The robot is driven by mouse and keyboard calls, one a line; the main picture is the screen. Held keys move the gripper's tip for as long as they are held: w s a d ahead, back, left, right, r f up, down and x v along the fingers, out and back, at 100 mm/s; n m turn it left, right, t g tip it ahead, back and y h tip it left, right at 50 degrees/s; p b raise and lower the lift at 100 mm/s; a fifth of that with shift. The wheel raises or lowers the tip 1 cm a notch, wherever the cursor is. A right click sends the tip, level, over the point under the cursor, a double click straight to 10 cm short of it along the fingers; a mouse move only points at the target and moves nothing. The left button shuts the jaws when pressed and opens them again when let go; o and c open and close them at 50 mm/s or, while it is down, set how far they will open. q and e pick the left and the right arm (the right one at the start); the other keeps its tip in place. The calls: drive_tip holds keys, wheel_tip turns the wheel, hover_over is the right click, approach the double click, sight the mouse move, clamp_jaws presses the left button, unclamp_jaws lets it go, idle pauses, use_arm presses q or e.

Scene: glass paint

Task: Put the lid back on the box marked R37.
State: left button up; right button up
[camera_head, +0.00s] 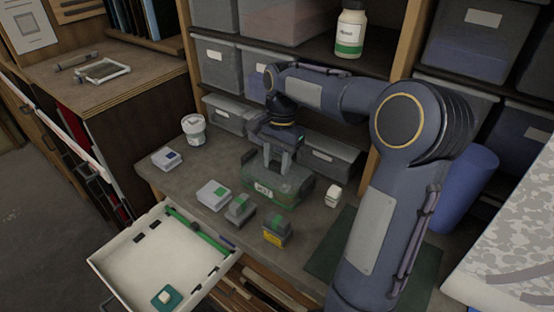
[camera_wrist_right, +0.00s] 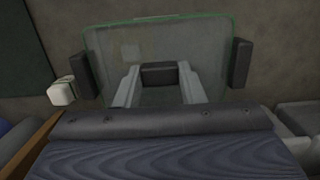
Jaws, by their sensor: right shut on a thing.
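A green-tinted, see-through box (camera_head: 288,199) with a white label that looks like R37 stands on the bench in the head view. My right gripper (camera_head: 277,163) is upright over the middle of its top. In the right wrist view its two pale fingers (camera_wrist_right: 158,88) are shut on a dark handle (camera_wrist_right: 158,72) in the middle of the clear, green-edged lid (camera_wrist_right: 125,45). Dark clips sit at both sides of the lid, the right one (camera_wrist_right: 241,62) plain to see. The lid appears to lie at the box's top; I cannot tell whether it is seated. My left gripper is out of view.
Small boxes stand left and in front: white (camera_head: 212,196), grey (camera_head: 240,209) and yellow-labelled (camera_head: 277,231). A white tub (camera_head: 193,130) is farther left, a small white bottle (camera_head: 333,196) close right. Grey bins (camera_head: 330,157) stand behind. A white drawer (camera_head: 150,260) is open at front left.

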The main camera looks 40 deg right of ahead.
idle(0.4)
drive_tip(key=o, duration=1.1)
drive_tip(key=shift+c, duration=0.2)
drive_tip(key=shift+o, duration=0.5)
drive_tip(key=o, duration=0.4)
drive_tip(key=shift+r, duration=0.1)
drive_tip(key=shift+r+p, duration=3.4)
drive_tip(key=shift+p, duration=0.05)
